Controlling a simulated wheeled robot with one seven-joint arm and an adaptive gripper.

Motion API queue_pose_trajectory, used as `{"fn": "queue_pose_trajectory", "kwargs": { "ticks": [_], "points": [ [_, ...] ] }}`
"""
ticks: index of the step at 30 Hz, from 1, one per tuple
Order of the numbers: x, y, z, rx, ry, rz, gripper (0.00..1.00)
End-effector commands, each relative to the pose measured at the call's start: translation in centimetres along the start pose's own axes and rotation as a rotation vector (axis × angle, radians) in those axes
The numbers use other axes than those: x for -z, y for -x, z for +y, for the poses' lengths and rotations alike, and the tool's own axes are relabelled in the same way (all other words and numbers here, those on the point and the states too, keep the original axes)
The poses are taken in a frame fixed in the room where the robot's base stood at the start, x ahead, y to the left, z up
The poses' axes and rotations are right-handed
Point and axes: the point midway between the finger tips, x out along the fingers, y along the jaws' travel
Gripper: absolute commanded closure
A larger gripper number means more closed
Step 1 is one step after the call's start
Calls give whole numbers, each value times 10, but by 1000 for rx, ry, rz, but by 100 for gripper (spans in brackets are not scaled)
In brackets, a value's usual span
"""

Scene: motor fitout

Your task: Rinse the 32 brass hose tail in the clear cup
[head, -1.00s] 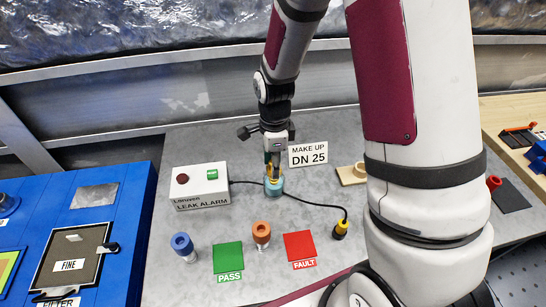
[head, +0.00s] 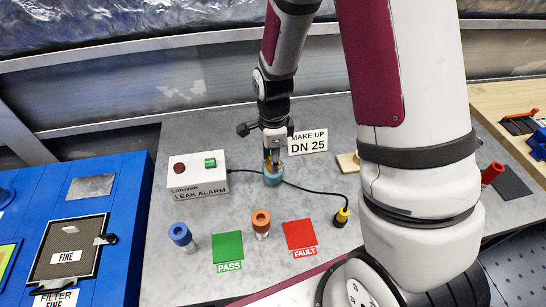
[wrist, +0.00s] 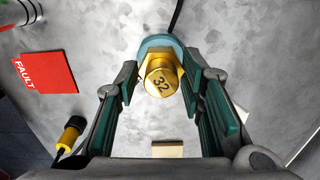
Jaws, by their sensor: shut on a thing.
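The brass hose tail (wrist: 160,84), marked 32 on its round end, sits between the fingers of my gripper (wrist: 163,92) in the wrist view. My gripper (head: 272,160) is shut on it and points down at the clear cup. The cup (head: 273,180) is bluish and stands on the grey table in front of the DN 25 sign. Its rim also shows behind the hose tail in the wrist view (wrist: 152,41). The tail's lower end is hidden, apparently inside the cup's mouth; its depth I cannot tell.
A white leak alarm box (head: 198,177) stands left of the cup. Its black cable passes beside the cup to a yellow-black probe (head: 342,214). Blue (head: 181,236) and orange (head: 261,222) fittings stand in front, near the green PASS (head: 227,247) and red FAULT (head: 300,234) squares.

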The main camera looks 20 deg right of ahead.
Motion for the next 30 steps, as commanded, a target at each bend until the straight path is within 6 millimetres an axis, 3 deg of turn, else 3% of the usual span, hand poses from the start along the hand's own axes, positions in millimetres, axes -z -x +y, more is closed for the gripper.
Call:
{"fn": "queue_pose_trajectory", "kwargs": {
  "ticks": [11,30],
  "points": [
    [0,1,0,1,0,0,100],
    [0,41,0,1,0,0,100]
  ]
}}
